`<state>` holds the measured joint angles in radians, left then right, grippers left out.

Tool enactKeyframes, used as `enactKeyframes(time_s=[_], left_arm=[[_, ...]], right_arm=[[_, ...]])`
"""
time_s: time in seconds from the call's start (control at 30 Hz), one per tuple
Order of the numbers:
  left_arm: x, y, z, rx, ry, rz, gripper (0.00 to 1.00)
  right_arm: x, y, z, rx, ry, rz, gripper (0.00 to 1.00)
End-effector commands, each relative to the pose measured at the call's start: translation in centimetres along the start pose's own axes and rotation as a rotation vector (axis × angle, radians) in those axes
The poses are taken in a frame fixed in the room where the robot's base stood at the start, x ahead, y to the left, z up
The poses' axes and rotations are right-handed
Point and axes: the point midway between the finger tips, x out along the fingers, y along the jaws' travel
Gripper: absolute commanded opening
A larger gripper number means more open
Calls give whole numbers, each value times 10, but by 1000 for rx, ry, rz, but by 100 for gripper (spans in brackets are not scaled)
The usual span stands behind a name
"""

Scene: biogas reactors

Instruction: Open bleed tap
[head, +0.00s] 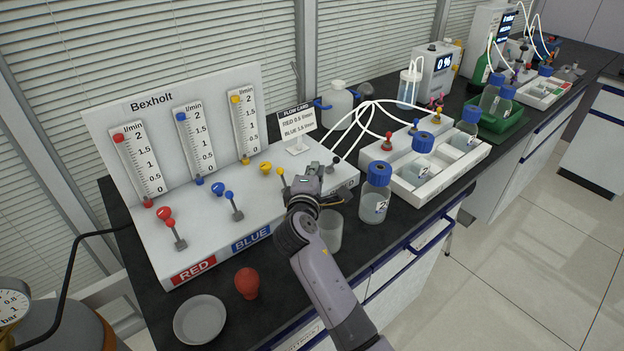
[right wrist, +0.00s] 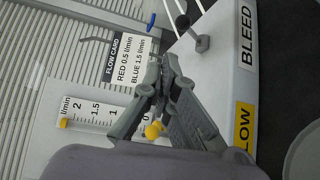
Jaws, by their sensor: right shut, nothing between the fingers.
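The bleed tap (right wrist: 203,42) is a small grey lever on a stem on the white panel's top face, near the BLEED label (right wrist: 247,40). In the head view the grey tap (head: 332,168) shows at the panel's right end, just right of my right gripper. My right gripper (head: 310,168) is shut and empty above the right part of the panel. In the right wrist view its dark fingers (right wrist: 162,78) are apart from the tap, which lies up and to the right of them. The gripper partly hides the panel's front right. My left gripper is not in view.
Red tap (head: 180,243), blue tap (head: 236,214) and yellow lever (head: 281,178) stand on the panel. A flow card (head: 297,122) stands behind the gripper. White tubes (head: 365,115) pass close to the bleed tap. A blue-capped bottle (head: 375,200) and clear beaker (head: 330,230) stand in front.

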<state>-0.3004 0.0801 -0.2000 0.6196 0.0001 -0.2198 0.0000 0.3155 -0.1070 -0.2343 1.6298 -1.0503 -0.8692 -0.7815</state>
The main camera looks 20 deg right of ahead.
Motion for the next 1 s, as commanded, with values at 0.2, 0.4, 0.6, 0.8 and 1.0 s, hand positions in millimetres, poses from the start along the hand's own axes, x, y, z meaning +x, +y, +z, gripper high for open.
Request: enactKeyframes(time_s=[0.2,0.4,0.6,0.8,1.0], left_arm=[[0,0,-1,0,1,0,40],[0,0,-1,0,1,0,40],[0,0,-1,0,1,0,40],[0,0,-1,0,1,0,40],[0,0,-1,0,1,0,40]], right_arm=[[-37,-1,0,0,1,0,0],[-48,0,1,-1,-1,1,0],[-49,0,1,-1,-1,1,0],[-49,0,1,-1,-1,1,0],[-49,0,1,-1,-1,1,0]])
